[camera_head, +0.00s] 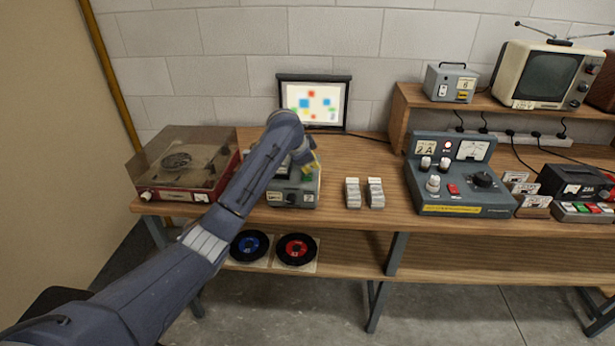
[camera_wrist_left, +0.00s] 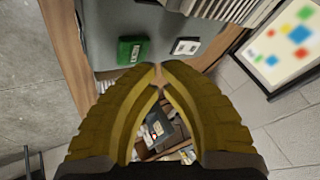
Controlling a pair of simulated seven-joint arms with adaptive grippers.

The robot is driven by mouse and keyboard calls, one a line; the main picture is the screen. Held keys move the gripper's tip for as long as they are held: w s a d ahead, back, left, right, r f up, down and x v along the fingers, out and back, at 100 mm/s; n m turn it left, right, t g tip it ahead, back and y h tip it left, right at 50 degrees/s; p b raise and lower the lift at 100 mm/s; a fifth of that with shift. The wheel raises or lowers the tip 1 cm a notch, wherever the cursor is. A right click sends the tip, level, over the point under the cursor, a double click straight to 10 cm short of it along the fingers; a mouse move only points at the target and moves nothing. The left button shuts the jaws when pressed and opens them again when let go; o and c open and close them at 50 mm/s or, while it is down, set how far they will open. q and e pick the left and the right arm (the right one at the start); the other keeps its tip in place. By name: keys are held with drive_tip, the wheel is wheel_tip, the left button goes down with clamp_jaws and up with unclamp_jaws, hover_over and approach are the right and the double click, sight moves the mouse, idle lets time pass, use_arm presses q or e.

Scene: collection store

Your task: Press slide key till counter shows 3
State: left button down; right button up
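A grey slide projector (camera_head: 296,200) stands on the bench below the screen, partly hidden by my left arm. In the left wrist view its grey top (camera_wrist_left: 150,18) carries a green key (camera_wrist_left: 131,50) and a pale key (camera_wrist_left: 186,46). My left gripper (camera_head: 309,174) is over the projector. Its yellow fingers (camera_wrist_left: 158,76) are shut at the tips with nothing between them, and appear close to the two keys; I cannot tell whether they touch. The lit screen (camera_head: 315,103) shows coloured squares and a small blue mark, too small to read surely. My right gripper is out of view.
A record player (camera_head: 185,165) stands left of the projector. Two slide stacks (camera_head: 353,192) and a grey control console (camera_head: 463,175) stand to the right. Two records (camera_head: 296,249) lie on the lower shelf. A shelf behind holds a small counter box (camera_head: 451,83) and a television (camera_head: 548,75).

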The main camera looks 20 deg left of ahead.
sight(311, 173)
use_arm(q)
drive_tip(key=shift+f, duration=0.9)
idle(1.0)
drive_tip(key=shift+r, duration=0.1)
idle(0.3)
drive_tip(key=shift+r, duration=0.8)
drive_tip(key=shift+r, duration=2.5)
